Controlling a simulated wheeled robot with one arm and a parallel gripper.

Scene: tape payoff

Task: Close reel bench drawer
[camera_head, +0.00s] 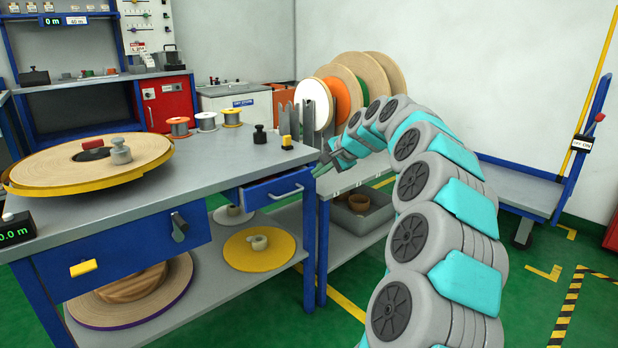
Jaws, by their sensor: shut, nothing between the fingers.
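The reel bench (215,163) is a grey-topped bench with blue legs on the left. Its drawer (262,195) has a blue front and a pale bar handle (287,192), under the bench's right end. A strip of the drawer's grey inside shows behind the front, so it stands partly open. My gripper (322,169) is shut and empty, close to the right end of the drawer front. It is small and dark in the view, and I cannot tell whether it touches the drawer.
A large tape reel (70,170), small spools (206,121) and weights lie on the bench top. Upright discs (386,75) stand on a rack behind my arm. A blue cart (515,190) stands right. The green floor at right is mostly clear.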

